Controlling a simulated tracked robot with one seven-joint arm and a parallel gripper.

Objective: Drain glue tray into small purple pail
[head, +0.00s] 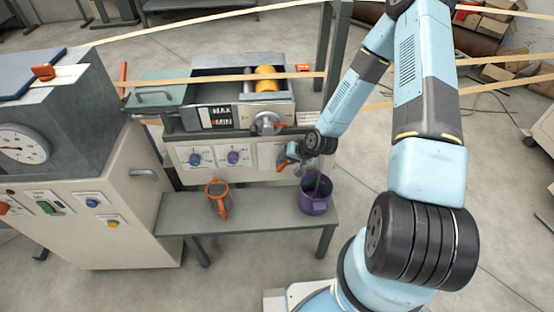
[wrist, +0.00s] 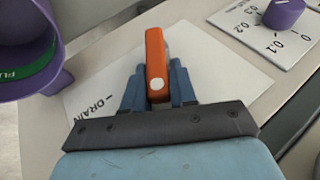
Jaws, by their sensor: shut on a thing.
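The glue tray (head: 283,108) is a grey open box with a yellow roller in it and a MAX/MIN level window on its front. Below it, my gripper (head: 288,160) is at the front panel. In the wrist view, my gripper's blue fingers (wrist: 160,88) are shut on an orange lever (wrist: 155,60) over a white plate marked DRAIN (wrist: 95,100). The small purple pail (head: 312,207) stands upright on the low bench, below my gripper. It also shows cut off at the upper left of the wrist view (wrist: 62,80). The glue level is unclear.
Two purple and blue knobs (head: 233,157) sit on the front panel. A cabinet with a dial (head: 22,145) stands left. Paper strips cross above the tray.

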